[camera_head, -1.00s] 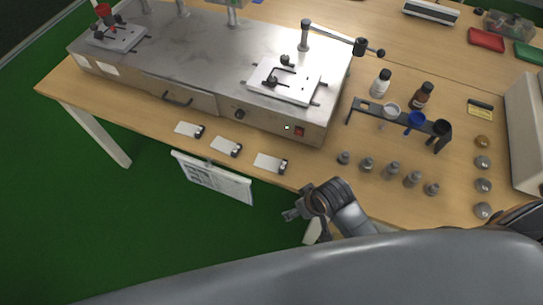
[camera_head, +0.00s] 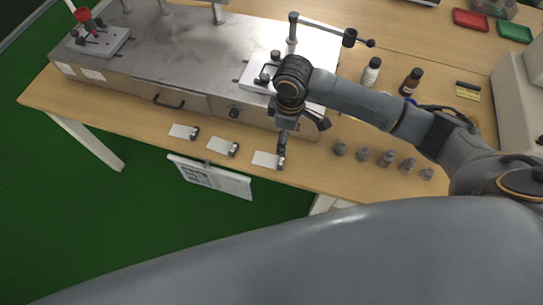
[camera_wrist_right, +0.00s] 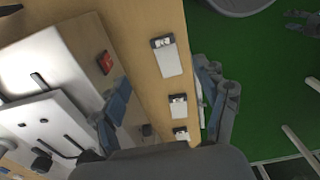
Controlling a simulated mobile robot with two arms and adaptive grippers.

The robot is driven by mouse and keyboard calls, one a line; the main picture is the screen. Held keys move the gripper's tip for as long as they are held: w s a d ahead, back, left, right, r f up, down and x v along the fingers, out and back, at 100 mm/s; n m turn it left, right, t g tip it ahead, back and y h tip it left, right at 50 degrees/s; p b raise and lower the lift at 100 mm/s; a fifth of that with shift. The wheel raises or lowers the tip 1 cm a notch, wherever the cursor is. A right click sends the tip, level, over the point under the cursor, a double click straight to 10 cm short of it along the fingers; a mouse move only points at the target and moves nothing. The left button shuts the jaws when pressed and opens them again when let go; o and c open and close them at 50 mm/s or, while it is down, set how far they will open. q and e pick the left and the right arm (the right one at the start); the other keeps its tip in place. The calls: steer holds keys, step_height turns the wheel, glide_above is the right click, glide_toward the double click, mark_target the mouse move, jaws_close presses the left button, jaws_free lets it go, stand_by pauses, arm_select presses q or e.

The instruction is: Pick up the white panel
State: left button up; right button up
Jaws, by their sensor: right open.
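Three small white panels with dark clips lie along the table's front edge: the left panel (camera_head: 181,131), the middle panel (camera_head: 219,146) and the right panel (camera_head: 264,159). In the right wrist view the right panel (camera_wrist_right: 170,60) is largest, with the middle panel (camera_wrist_right: 178,108) and left panel (camera_wrist_right: 181,136) below it. My right gripper (camera_head: 302,138) is open and empty above the table's front, its finger partly overlapping the right panel's clip in the head view. Its fingers (camera_wrist_right: 165,100) stand apart in the right wrist view. My left gripper (camera_wrist_right: 299,20) shows partly at that view's upper right.
A metal test machine (camera_head: 185,60) stands behind the panels, close to my right gripper. Several grey weights (camera_head: 387,159) stand to the right. A white printed sheet (camera_head: 210,177) hangs at the table's front. Bottles (camera_head: 411,82) stand behind my right arm.

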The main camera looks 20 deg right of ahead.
glide_above(283, 162)
steer(key=f, duration=0.8)
steer(key=shift+w+d+p, duration=0.25)
steer(key=shift+d+p, duration=0.15)
steer(key=f, duration=0.2)
steer(key=f+p, duration=0.1)
steer(key=f, duration=0.1)
steer(key=shift+s+a+f, duration=0.1)
steer(key=shift+s+a, duration=0.15)
steer(key=shift+a, duration=0.15)
steer(key=shift+f, duration=0.6)
steer(key=c, duration=1.1)
